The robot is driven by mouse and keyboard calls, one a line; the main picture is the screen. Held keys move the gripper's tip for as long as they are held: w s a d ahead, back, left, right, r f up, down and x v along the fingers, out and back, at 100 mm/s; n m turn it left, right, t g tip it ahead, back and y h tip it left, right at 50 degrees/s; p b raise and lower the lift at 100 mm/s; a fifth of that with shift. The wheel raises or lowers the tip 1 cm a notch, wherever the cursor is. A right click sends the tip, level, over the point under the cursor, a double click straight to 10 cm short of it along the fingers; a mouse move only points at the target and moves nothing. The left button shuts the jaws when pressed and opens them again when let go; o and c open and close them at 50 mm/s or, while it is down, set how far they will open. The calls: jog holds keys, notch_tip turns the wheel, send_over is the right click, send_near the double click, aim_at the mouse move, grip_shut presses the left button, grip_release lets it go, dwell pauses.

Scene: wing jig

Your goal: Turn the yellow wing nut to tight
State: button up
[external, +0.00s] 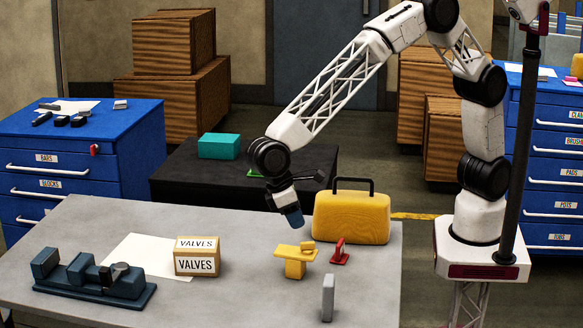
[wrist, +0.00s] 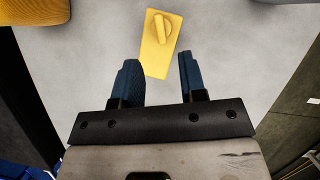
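The yellow wing nut (external: 307,248) sits on top of a yellow jig (external: 294,268) on the grey table. In the wrist view, the wing nut (wrist: 161,28) is a raised bar on a round base near the far end of the yellow plate (wrist: 157,62). Its bar runs roughly along the plate's length, slightly tilted. My gripper (external: 292,219) hangs above the jig, apart from it. The wing nut lies beyond the fingertips.
A red piece (external: 340,253) stands just right of the jig, and a grey upright block (external: 327,299) is in front. A yellow case (external: 352,217) stands behind. A VALVES box (external: 197,256) and a dark blue fixture (external: 92,277) are left. Bare table lies between box and jig.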

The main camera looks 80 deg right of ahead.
aim_at(308, 242)
dwell(0.3)
jog(key=shift+s+d+t, duration=0.25)
jog(key=shift+s+t, duration=0.65)
jog(key=shift+t, duration=0.2)
jog(key=shift+s+d+r+t+y, duration=0.1)
jog(key=shift+s+t+y, duration=0.25)
jog(key=shift+t, duration=0.15)
jog(key=shift+s+d+r+t+y, duration=0.1)
jog(key=shift+s+t+y, duration=0.2)
jog(key=shift+t, duration=0.2)
jog(key=shift+f, duration=0.1)
jog(key=shift+f, duration=3.85)
jog(key=shift+c, duration=0.3)
grip_shut()
